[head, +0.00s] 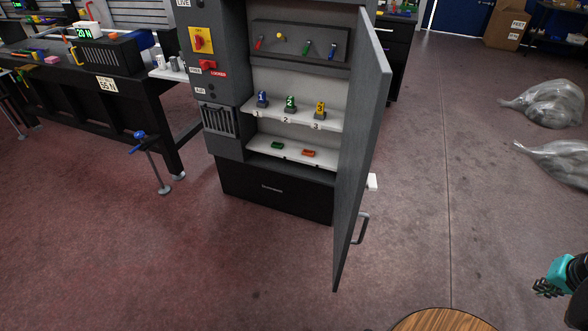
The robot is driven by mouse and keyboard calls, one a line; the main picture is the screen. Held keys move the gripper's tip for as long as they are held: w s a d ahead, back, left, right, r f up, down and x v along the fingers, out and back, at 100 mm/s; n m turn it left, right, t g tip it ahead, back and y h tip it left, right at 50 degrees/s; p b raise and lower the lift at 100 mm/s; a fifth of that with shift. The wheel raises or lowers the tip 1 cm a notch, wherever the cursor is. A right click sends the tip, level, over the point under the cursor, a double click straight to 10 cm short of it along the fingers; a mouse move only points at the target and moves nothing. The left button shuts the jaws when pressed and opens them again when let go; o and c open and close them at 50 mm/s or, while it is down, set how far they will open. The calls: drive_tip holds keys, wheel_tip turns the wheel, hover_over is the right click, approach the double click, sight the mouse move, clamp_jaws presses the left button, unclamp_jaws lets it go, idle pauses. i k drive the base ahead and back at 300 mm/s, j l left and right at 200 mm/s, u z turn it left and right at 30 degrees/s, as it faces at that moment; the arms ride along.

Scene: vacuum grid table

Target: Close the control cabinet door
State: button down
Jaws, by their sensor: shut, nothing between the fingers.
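The grey control cabinet (232,145) stands at the upper middle of the head view. Its door (362,150) is hinged on the right side and stands wide open, swung out toward me. A dark bar handle (362,229) sits low on the door's outer face, with a small white block (372,182) above it. Inside, numbered blocks stand on a white shelf (325,124), and coloured levers show above. My gripper (548,288) is at the lower right edge, teal and black, partly cut off. It is shut and empty, well apart from the door.
A round wooden top (442,322) is at the bottom edge, between the door and my gripper. A black workbench (100,110) stands left of the cabinet. Clear bags (550,103) lie on the floor at right. The floor in front of the cabinet is clear.

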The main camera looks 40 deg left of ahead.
sight(371, 74)
drive_tip(key=i+u, duration=0.2)
drive_tip(key=u, duration=0.3)
drive_tip(key=i+l+u, duration=0.15)
drive_tip(key=u, duration=0.35)
drive_tip(key=i+l+u, duration=0.15)
drive_tip(key=u, duration=0.3)
drive_tip(key=i+l+u, duration=0.1)
drive_tip(key=l+u, duration=0.25)
drive_tip(key=u, duration=0.15)
